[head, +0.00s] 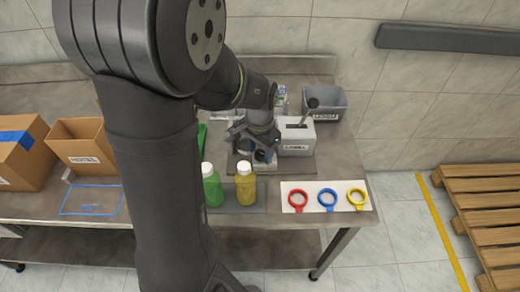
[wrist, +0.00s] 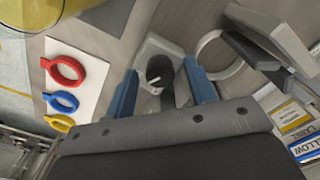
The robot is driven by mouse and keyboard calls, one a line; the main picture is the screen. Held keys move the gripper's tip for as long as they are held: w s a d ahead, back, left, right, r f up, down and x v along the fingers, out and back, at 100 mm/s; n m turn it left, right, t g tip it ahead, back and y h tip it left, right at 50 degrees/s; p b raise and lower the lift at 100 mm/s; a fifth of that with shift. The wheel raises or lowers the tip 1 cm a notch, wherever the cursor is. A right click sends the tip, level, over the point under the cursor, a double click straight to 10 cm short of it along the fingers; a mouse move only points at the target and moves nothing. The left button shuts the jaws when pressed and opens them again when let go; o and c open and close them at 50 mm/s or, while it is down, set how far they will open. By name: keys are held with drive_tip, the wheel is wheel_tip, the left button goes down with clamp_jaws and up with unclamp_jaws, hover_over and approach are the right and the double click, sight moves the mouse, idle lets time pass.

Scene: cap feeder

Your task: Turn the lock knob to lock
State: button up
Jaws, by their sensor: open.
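The lock knob (wrist: 160,70) is black with a white pointer line and sits on a light grey base (wrist: 150,48) in the wrist view. The pointer line slants across its top. My gripper (wrist: 159,75) is open, with one blue finger on each side of the knob. I cannot tell whether either finger touches it. In the head view my gripper (head: 262,152) is low over the bench beside the grey labelled box with the lever (head: 297,137). My arm and gripper hide the knob there.
Green (head: 212,186) and yellow (head: 245,184) bottles stand close in front of my gripper. A white card (head: 312,207) holds red, blue and yellow rings. A grey bin (head: 325,104) stands behind the box. Cardboard boxes (head: 82,146) are at left. A pale ring (wrist: 215,55) is right of the knob.

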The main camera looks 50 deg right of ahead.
drive_tip(key=shift+c, duration=0.4)
drive_tip(key=c, duration=0.9)
drive_tip(key=shift+n, duration=0.3)
drive_tip(key=n, duration=0.5)
drive_tip(key=shift+n, duration=0.3)
drive_tip(key=n, duration=0.5)
drive_tip(key=shift+n, duration=0.3)
drive_tip(key=o, duration=1)
